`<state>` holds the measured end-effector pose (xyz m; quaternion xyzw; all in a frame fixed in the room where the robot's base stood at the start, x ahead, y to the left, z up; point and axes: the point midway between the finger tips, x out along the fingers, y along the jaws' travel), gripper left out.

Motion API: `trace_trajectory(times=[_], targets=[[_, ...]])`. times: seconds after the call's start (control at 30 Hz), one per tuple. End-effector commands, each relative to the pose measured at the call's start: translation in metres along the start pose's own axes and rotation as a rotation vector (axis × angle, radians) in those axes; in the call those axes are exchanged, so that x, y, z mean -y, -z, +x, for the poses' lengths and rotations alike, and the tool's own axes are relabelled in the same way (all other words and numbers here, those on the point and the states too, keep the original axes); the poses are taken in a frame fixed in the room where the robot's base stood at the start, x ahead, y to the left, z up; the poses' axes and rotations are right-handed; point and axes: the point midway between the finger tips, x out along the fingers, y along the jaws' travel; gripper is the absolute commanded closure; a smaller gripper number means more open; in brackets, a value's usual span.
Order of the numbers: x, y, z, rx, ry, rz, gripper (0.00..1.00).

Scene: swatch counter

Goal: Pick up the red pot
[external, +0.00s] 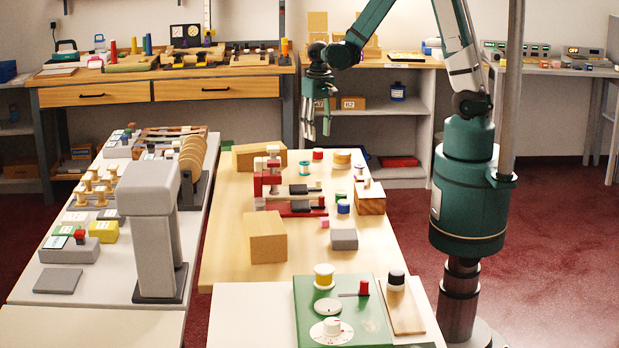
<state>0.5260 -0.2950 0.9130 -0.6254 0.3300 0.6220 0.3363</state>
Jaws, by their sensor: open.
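A small red cylinder (318,154), which looks like the red pot, stands near the far edge of the wooden counter (225,215). Another red upright piece (363,287) stands on the green machine in the foreground, so I cannot be certain which one is the pot. My gripper (318,130) is open and empty, pointing down. In the picture it appears just above the small red cylinder, apart from it. The depth between them is hard to judge from this view.
A yellow-tan round piece (342,157) and a teal spool (305,168) stand close to the cylinder. A tan box (259,156) is to its left. A red clamp-like device (268,178) stands nearer. A wooden block (370,198) is at the right edge.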

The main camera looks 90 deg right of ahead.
Motion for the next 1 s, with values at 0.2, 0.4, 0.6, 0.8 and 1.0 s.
trace_trajectory(times=[0.2, 0.4, 0.6, 0.8, 1.0], targets=[[0.000, 0.001, 0.016, 0.000, 0.000, 0.000, 0.59], [0.000, 0.000, 0.021, 0.000, 0.000, 0.000, 0.59], [0.000, 0.000, 0.021, 0.000, 0.000, 0.000, 0.59], [-0.001, 0.001, 0.024, 0.000, 0.000, 0.000, 0.59], [-0.003, 0.003, 0.038, 0.000, 0.000, 0.000, 0.59]])
